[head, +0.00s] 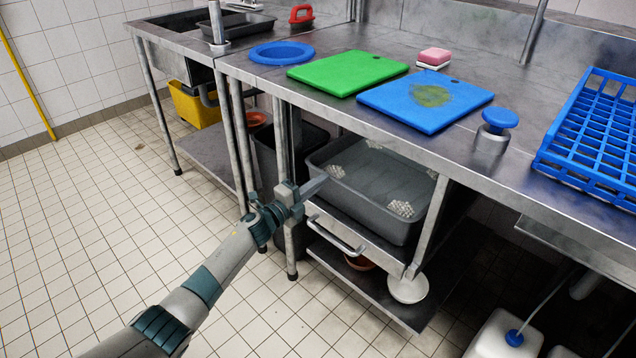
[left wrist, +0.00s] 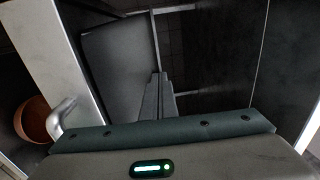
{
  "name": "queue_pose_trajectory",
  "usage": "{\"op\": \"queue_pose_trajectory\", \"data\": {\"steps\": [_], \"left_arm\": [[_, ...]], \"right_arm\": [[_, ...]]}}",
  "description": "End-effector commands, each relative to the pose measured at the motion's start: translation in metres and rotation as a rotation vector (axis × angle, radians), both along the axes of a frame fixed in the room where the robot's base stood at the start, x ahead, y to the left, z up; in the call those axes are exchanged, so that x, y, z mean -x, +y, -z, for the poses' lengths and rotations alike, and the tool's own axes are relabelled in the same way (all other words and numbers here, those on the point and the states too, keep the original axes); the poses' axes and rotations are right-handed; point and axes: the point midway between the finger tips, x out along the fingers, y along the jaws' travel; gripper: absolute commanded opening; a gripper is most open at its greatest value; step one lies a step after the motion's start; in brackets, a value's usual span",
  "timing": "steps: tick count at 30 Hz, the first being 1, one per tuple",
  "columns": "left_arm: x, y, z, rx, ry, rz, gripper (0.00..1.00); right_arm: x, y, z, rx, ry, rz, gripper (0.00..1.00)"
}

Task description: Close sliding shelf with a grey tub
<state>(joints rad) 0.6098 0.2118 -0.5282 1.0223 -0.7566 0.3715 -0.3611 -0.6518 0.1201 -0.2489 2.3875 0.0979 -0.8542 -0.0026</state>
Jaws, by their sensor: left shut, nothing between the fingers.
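The sliding shelf (head: 372,245) under the steel counter is pulled out, with a bar handle (head: 337,236) on its front. The grey tub (head: 345,203) sits on it, with white patches in its corners. My left gripper (head: 318,186) is shut and empty at the left front corner of the tub, above the handle; whether it touches the tub I cannot tell. In the left wrist view the shut fingers (left wrist: 157,95) point at a dark grey surface, and the handle (left wrist: 62,117) shows at the left. My right gripper is not in view.
A table leg (head: 290,225) stands just behind my left gripper. A lower shelf holds a white bowl (head: 408,289) and a brown bowl. Cutting boards, green (head: 348,72) and blue (head: 425,98), and a blue rack (head: 592,140) are on the counter. The tiled floor at left is clear.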

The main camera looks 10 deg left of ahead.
Motion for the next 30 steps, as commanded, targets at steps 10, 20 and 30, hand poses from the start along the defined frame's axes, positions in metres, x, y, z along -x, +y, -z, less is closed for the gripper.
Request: {"op": "queue_pose_trajectory", "data": {"steps": [10,20,30], "left_arm": [[-0.003,-0.001,-0.007,0.006,-0.007,-0.003,0.00],[0.025,0.019,0.000,0.001,-0.002,0.001,0.00],[0.072,0.057,0.007,-0.001,0.003,0.000,0.00]], "right_arm": [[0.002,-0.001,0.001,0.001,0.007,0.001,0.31],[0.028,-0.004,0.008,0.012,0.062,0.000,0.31],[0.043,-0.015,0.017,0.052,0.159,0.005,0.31]]}}
